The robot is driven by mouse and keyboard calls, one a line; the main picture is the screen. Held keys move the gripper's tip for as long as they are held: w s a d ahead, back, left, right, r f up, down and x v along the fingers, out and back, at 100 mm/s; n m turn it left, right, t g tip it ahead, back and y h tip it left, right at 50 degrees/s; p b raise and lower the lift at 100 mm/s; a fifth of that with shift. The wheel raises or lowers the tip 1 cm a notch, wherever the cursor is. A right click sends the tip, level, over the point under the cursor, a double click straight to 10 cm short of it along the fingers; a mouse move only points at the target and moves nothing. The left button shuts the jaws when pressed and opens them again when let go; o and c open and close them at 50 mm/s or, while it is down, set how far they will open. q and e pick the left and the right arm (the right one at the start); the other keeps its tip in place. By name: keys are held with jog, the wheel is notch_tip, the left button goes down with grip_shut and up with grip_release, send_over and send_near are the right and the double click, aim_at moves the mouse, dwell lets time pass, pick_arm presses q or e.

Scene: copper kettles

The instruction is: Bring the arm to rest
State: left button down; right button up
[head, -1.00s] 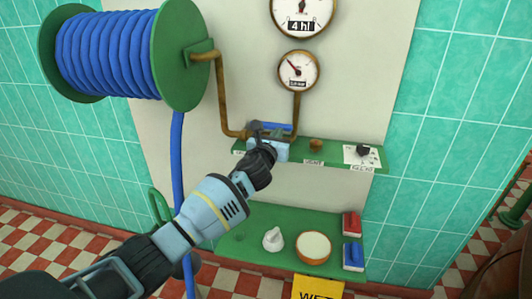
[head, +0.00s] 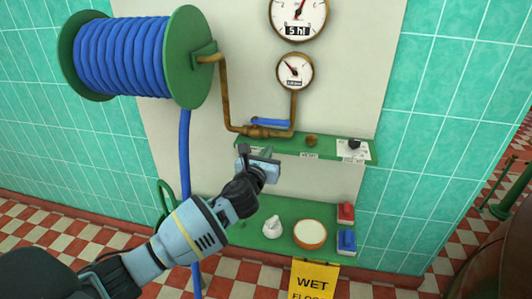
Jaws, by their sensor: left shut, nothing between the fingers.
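My left arm comes in from the lower left. Its gripper (head: 262,162) is shut and empty, in front of the green control shelf (head: 280,149). A copper pipe with a blue lever handle (head: 271,122) runs just above and behind it; a gap shows between the gripper and the lever. The lever lies along the pipe, roughly level. My right gripper is not in view.
A blue hose reel (head: 135,55) hangs upper left, its hose (head: 184,150) dropping beside my arm. Two gauges, the lower one (head: 295,71), sit above. A lower green shelf (head: 240,236) holds a white knob-like piece (head: 272,226), a round tub (head: 310,233) and red and blue blocks.

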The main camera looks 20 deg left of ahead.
pick_arm(q)
jog(key=shift+s, duration=0.3)
jog(key=s+d+f+n+g+h, duration=0.25)
jog(key=s+f+n, duration=0.45)
jog(key=s+f, duration=0.4)
jog(key=s+d+f+n+g+h, duration=0.1)
jog(key=s+d+f+n+g, duration=0.25)
jog(key=s+f+n, duration=0.7)
jog(key=s+f+n+g, duration=0.1)
jog(key=s+f+n, duration=0.2)
jog(key=s+n, duration=0.2)
jog(key=s+f+n+g, duration=0.1)
jog(key=s+f+n, duration=0.2)
jog(key=s, duration=0.9)
jog(key=s+f+n+g+p, duration=0.1)
jog(key=s+f+n, duration=0.3)
jog(key=s+n, duration=0.3)
jog(key=shift+s+a+n, duration=0.15)
jog(key=shift+s+n, duration=0.2)
jog(key=shift+s, duration=0.9)
